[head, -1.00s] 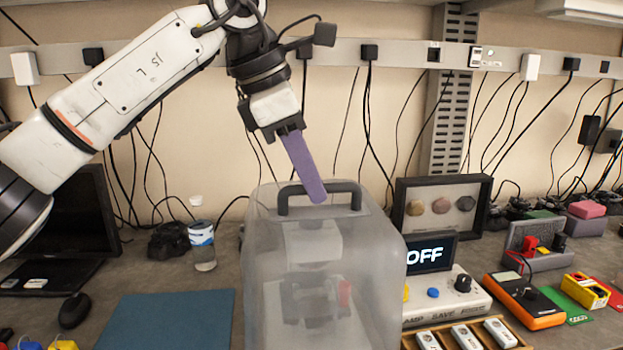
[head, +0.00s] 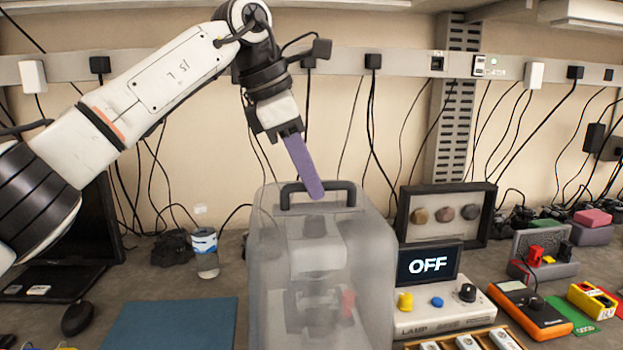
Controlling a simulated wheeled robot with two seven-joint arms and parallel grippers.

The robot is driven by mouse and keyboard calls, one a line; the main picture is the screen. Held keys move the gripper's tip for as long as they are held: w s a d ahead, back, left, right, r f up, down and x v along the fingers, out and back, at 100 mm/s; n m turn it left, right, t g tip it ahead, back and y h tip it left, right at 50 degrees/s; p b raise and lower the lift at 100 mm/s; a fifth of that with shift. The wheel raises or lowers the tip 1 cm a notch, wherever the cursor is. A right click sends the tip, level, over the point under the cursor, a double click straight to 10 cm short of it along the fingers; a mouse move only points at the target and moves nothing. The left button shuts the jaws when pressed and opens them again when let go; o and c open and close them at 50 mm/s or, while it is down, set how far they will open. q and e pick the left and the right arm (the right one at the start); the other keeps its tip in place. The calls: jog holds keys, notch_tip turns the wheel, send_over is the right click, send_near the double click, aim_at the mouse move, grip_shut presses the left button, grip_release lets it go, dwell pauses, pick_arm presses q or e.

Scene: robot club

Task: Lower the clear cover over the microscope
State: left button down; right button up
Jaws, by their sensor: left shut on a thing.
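The clear cover (head: 270,270) is a frosted see-through box with a dark handle (head: 350,187) on top, in the middle of the head view. The microscope (head: 318,258) shows blurred through its walls, with a red part at its right. The cover's lower edge is cut off by the picture, so I cannot tell whether it rests on the bench. My left gripper (head: 313,190), with purple fingers, points down from above and is shut on the handle. The cover looks about upright. My right gripper is not in view.
A control box with an OFF screen (head: 428,264) stands close to the cover's right. A framed case (head: 400,225) is behind it. A bottle (head: 204,250) stands back left. A blue mat (head: 170,325) lies flat at the left, beside a mouse (head: 76,318).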

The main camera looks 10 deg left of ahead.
pick_arm(q)
jog(key=shift+f+b, duration=0.5)
jog(key=shift+f, duration=0.3)
jog(key=shift+s+f, duration=0.1)
jog(key=c, duration=1.7)
grip_release()
jog(key=shift+f, duration=0.1)
